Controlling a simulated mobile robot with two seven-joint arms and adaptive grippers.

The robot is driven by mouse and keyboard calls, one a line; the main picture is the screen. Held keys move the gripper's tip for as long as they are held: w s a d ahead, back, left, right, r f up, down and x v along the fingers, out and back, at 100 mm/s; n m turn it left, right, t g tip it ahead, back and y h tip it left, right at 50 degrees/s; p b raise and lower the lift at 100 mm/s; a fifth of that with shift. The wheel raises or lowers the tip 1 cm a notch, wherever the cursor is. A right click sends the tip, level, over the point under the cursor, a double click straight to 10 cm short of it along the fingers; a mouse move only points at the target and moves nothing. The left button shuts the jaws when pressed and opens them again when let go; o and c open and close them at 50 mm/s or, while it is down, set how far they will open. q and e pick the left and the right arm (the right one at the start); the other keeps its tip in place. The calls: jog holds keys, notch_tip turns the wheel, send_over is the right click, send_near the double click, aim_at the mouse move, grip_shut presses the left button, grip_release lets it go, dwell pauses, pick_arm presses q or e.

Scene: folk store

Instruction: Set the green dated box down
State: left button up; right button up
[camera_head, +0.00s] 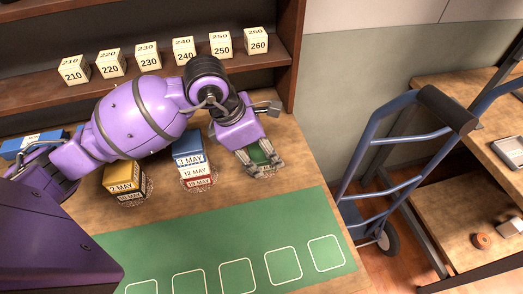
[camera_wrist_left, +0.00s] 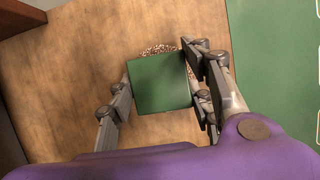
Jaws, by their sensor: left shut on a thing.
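A green box (camera_wrist_left: 160,82) sits between the fingers of my left gripper in the left wrist view, seen from its plain top face. My left gripper (camera_head: 262,160) is shut on it at the right end of the wooden table, and in the head view the fingers hide most of the green box (camera_head: 257,153). Its date is not readable. A speckled round patch shows under the box; I cannot tell whether the box touches it. My right gripper does not show.
Dated blue and red boxes (camera_head: 197,173) and a yellow box (camera_head: 123,179) stand to the left. A green mat (camera_head: 205,252) with white outlined squares lies in front. Numbered cubes (camera_head: 183,51) line the shelf behind. A blue hand truck (camera_head: 376,170) stands right of the table.

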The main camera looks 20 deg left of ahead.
pick_arm(q)
jog(key=o, duration=1.2)
jog(key=v, duration=1.2)
jog(key=shift+r+p, duration=0.15)
jog(key=shift+p, duration=0.15)
